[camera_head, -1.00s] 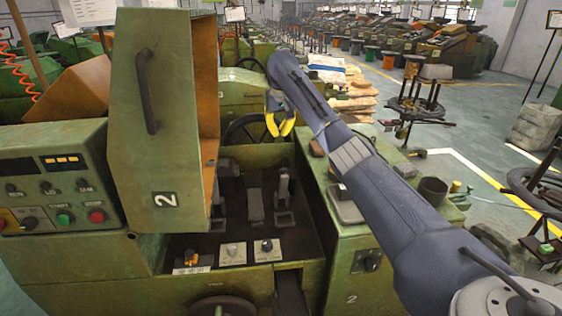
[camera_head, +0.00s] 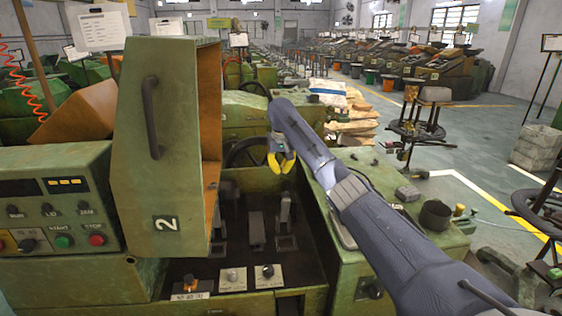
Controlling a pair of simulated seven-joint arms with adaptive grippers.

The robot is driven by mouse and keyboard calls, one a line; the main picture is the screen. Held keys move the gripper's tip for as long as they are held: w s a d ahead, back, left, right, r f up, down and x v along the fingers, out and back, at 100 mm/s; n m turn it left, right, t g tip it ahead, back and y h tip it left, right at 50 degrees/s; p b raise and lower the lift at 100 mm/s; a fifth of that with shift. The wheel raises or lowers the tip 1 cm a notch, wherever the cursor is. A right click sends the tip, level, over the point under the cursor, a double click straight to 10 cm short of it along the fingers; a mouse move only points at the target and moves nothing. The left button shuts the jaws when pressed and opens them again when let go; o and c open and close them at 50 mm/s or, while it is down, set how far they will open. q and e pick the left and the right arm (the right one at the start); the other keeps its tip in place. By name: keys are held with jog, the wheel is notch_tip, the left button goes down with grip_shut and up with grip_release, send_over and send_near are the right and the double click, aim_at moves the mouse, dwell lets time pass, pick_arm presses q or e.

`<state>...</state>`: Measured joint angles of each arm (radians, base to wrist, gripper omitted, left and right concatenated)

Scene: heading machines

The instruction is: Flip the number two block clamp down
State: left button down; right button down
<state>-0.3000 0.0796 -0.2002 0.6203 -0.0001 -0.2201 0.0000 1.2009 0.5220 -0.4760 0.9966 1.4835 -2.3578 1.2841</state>
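The green heading machine marked 2 (camera_head: 166,222) has its tall cover raised, so its dark inner bay shows. Two upright grey clamp-like pieces stand in the bay, a left one (camera_head: 256,230) and a right one (camera_head: 286,213). I cannot tell which is the number two block clamp. My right gripper (camera_head: 281,164), with yellow fingertips, hangs above and behind the right piece, apart from it. It appears to hold nothing; its finger gap is too small to judge. My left gripper is not in view.
The raised cover (camera_head: 155,150) walls off the bay's left side. A handwheel (camera_head: 245,153) is behind the bay. Small switches (camera_head: 232,279) line its front. Open floor lies farther right.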

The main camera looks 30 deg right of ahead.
notch_tip(320, 180, down, 5)
jog(key=s, duration=0.2)
jog(key=shift+s+a+f, duration=0.15)
jog(key=shift+s+a, duration=0.2)
jog(key=shift+a, duration=0.1)
jog(key=shift+a, duration=0.1)
dwell(0.4)
